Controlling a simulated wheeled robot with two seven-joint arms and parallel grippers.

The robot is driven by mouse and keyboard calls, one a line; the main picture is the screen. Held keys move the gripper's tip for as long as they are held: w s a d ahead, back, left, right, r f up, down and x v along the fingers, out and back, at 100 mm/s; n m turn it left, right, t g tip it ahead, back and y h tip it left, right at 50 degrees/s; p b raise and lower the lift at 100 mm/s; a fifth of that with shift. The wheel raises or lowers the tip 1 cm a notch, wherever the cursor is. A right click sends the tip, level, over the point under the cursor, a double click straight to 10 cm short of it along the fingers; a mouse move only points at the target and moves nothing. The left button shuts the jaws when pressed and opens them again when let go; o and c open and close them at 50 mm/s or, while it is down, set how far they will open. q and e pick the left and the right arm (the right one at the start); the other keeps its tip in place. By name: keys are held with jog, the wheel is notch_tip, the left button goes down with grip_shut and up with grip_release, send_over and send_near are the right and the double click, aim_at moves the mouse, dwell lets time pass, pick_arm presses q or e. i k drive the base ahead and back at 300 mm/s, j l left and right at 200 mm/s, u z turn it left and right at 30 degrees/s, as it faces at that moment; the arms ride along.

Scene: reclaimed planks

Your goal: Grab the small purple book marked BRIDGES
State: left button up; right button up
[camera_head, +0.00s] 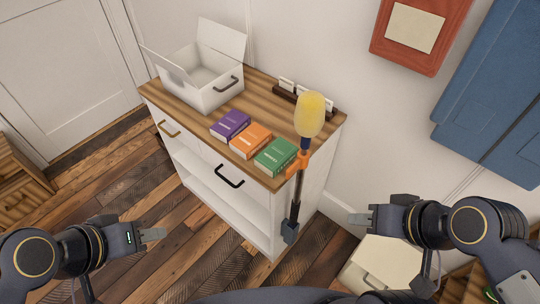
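A small purple book (231,125) lies on the wooden cabinet top, near its front edge. Its cover lettering is too small to read. An orange book (251,140) and a green book (276,157) lie in a row to its right. My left gripper (158,235) is at the lower left, over the floor, well apart from the purple book. My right gripper (354,218) is at the lower right, away from the cabinet. Nothing shows in either gripper, and the fingers are too small to judge their opening.
An open white box (202,97) stands behind the purple book on the cabinet (257,208). A yellow-headed duster (309,115) stands upright in front of the cabinet's right side. A dark holder with white cards (303,100) sits at the back. A cream box (381,268) is below my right gripper.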

aim_at(232, 124)
jog(key=i+j+u, duration=0.1)
jog(key=u, duration=0.35)
jog(key=i+u, duration=0.6)
jog(key=u, duration=0.3)
